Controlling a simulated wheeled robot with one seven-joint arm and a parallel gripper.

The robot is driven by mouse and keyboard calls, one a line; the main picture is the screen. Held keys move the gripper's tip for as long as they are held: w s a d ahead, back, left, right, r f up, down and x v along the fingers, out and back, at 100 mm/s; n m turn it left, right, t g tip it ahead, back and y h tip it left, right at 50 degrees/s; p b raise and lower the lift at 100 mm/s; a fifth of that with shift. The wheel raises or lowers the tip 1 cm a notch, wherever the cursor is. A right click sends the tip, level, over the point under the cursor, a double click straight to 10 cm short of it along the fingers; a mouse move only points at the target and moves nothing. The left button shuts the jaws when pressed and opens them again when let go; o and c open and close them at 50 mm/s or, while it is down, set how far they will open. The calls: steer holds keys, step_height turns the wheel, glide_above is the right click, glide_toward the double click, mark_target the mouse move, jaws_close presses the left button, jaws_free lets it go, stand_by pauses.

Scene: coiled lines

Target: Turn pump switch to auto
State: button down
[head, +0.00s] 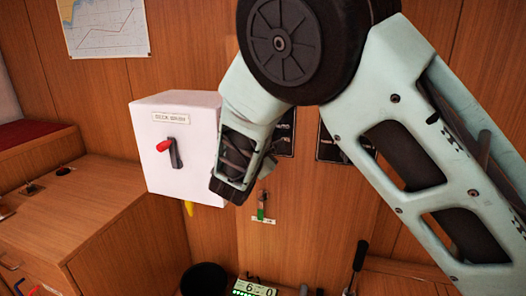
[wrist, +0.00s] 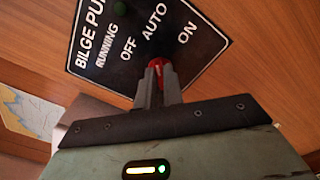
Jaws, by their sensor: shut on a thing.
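In the wrist view, a black panel (wrist: 182,52) with white lettering reads "BILGE PU...", "RUNNING", "OFF", "AUTO" and "ON". A small red-topped pump switch (wrist: 159,63) shows below the AUTO lettering. My gripper (wrist: 160,74) is shut on the switch, its two grey fingers on either side of it. The fingers hide most of the switch, and I cannot tell which label it points to. In the head view, my arm covers the gripper and the switch.
Dark panels (head: 284,138) show behind the arm. A wooden counter (head: 70,218) stands at left. A black bucket (head: 204,280) and a green-lit display (head: 254,288) are below.

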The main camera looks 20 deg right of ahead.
stand_by(0.3)
steer(key=c, duration=1.5)
jaws_free()
steer(key=shift+s, duration=0.1)
steer(key=b+v, duration=0.2)
steer(key=v, duration=1.5)
steer(key=shift+s+a, duration=0.15)
